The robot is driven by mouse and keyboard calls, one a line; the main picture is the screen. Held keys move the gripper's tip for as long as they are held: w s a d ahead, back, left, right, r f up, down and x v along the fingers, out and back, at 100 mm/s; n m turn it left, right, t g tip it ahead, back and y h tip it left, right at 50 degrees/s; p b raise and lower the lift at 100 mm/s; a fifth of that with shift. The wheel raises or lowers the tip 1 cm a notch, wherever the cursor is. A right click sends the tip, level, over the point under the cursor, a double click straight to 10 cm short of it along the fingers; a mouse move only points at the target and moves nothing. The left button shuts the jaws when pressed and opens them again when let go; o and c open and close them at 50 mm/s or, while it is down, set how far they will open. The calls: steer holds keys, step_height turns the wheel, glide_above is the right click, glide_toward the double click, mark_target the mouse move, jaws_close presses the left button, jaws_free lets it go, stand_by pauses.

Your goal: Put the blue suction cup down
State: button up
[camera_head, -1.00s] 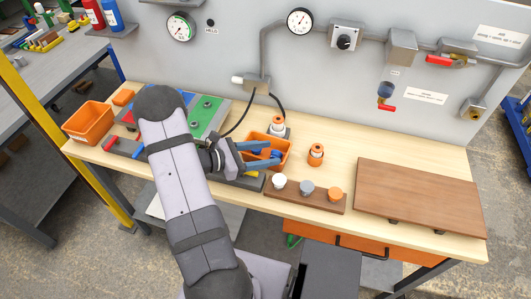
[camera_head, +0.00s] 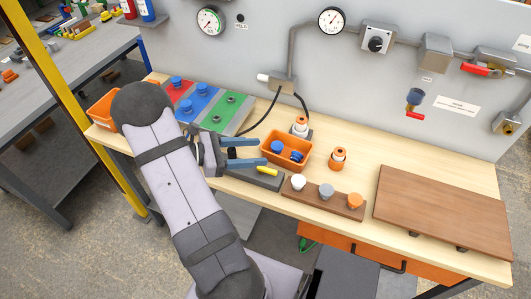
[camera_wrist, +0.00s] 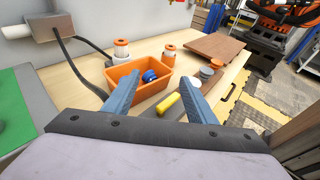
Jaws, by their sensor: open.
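Blue also shows inside the bin in the wrist view (camera_wrist: 149,76). The orange bin (camera_head: 289,140) stands on the wooden bench. My gripper (camera_head: 262,151) is open, with its two blue-grey fingers apart and nothing seen between them. Its fingertips are at the left side of the bin. In the wrist view my gripper (camera_wrist: 160,79) spreads in front of the bin. Several blue cups sit on the red and blue board panels (camera_head: 199,105).
A grey block with a yellow piece (camera_head: 267,171) lies just in front of the bin. A brown rack (camera_head: 324,202) holds white, grey and orange knobs. A brown board (camera_head: 440,210) covers the right. Black cables run behind the bin.

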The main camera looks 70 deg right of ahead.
steer(key=shift+w+a+r, duration=0.2)
steer(key=shift+w+a, duration=0.15)
steer(key=shift+w, duration=0.05)
steer(key=shift+w+a, duration=0.15)
steer(key=shift+a, duration=0.2)
steer(key=w+a+m+t+y, duration=0.2)
steer(key=a+t+y, duration=0.1)
steer(key=a, duration=0.9)
steer(key=w+a+f+m+t+y, duration=0.1)
steer(key=w+a+m+t+y, duration=0.2)
steer(key=a, duration=0.9)
steer(key=w+a+f+m+t+y, duration=0.1)
steer(key=a+t, duration=0.4)
steer(key=a, duration=0.6)
steer(key=shift+w+a+m+t+y, duration=0.35)
steer(key=shift+w+m+y, duration=0.5)
steer(key=shift+y, duration=0.35)
steer(key=shift+s, duration=0.1)
